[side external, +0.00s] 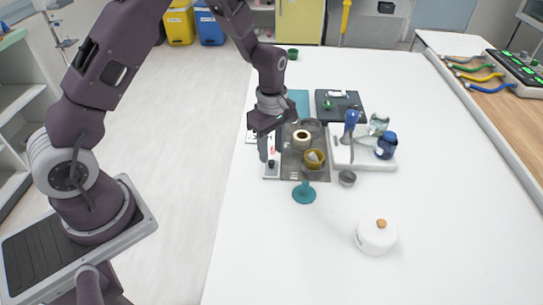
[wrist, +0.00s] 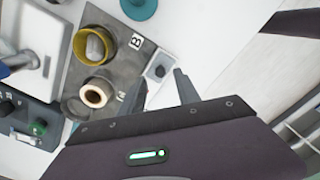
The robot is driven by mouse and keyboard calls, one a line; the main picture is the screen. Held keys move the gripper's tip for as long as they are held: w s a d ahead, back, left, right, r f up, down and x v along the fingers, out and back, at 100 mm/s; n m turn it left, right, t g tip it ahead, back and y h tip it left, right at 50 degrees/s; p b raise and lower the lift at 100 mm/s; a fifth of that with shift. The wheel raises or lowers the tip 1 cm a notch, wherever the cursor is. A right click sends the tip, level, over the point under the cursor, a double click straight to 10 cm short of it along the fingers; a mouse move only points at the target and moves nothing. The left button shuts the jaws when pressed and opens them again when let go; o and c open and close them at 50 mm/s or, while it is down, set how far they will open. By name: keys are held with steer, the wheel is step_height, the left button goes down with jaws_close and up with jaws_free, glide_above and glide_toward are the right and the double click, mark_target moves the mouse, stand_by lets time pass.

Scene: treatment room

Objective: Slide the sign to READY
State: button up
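The sign is probably the small white plate (side external: 271,175) with a dark knob, at the left edge of the grey mat in the side view. A little red shows on it there; its wording cannot be read. In the wrist view the white plate (wrist: 163,57) and its dark knob (wrist: 159,71) appear just beyond the fingertips. My gripper (wrist: 162,76) has its two fingers apart with a gap between them, and the knob lies in line with that gap. Contact cannot be made out. In the side view my gripper (side external: 269,150) hangs low over the plate and hides part of it.
A grey mat (side external: 291,173) beside the plate holds a tape roll (side external: 302,138) and a yellow cup (side external: 314,159). A teal stemmed piece (side external: 304,193) stands in front. A white tray (side external: 375,165) and a white lidded pot (side external: 376,238) are to the right. The front table is mostly clear.

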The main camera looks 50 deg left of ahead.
mark_target(271, 161)
steer(key=shift+f, duration=1.55)
jaws_close()
